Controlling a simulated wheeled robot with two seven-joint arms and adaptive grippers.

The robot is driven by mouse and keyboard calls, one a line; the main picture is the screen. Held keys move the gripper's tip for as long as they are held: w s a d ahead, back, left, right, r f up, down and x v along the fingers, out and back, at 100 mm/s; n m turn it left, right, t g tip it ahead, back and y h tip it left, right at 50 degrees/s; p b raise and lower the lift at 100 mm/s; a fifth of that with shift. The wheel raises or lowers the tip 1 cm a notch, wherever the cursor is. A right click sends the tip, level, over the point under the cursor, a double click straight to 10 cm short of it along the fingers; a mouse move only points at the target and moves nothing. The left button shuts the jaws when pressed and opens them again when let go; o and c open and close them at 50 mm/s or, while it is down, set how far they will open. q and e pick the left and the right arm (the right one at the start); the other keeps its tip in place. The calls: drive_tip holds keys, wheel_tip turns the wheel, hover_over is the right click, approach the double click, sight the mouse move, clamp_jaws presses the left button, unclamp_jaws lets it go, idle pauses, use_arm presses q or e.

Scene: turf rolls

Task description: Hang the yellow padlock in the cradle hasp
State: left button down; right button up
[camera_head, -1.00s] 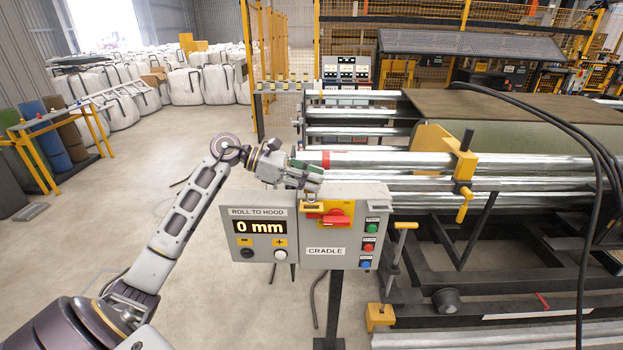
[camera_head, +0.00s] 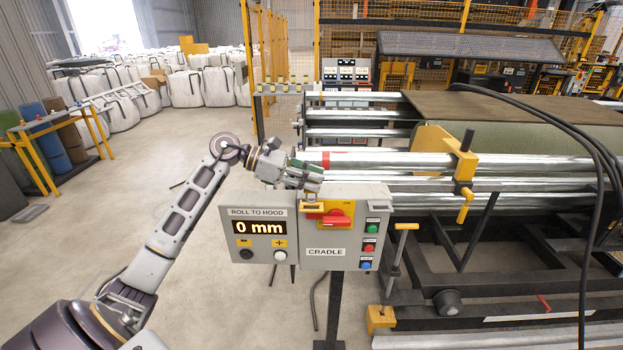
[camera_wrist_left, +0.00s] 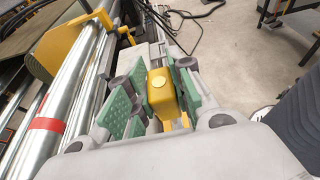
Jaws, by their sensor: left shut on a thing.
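My left gripper (camera_head: 311,176) is over the top edge of the grey control box (camera_head: 288,222). In the left wrist view the yellow padlock (camera_wrist_left: 162,92) sits between the green finger pads of my left gripper (camera_wrist_left: 150,100), which is shut on it. The padlock's shackle is hidden. On the box front, a yellow plate with a red rotary handle (camera_head: 335,218) sits above the CRADLE label (camera_head: 325,252). The hasp is too small to make out clearly. In the head view the fingers are close to the plate's upper left; contact cannot be told. My right gripper is not in view.
Green, red and blue buttons line the box's right side. Shiny metal rollers (camera_head: 400,160) and a yellow clamp (camera_head: 462,167) stand behind and to the right. Black cables hang at far right. Open floor lies left.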

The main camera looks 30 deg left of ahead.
sight(311, 194)
use_arm(q)
drive_tip(key=shift+b, duration=0.9)
idle(1.4)
drive_tip(key=shift+f+b, duration=0.55)
drive_tip(key=shift+a+f+b, duration=0.1)
drive_tip(key=shift+f+b, duration=0.45)
drive_tip(key=shift+b, duration=0.05)
idle(0.4)
drive_tip(key=shift+f+b, duration=0.45)
drive_tip(key=shift+f, duration=0.05)
drive_tip(key=shift+f+b, duration=1)
idle(0.5)
drive_tip(key=c, duration=1.2)
unclamp_jaws()
drive_tip(key=shift+o, duration=0.2)
drive_tip(key=v, duration=0.8)
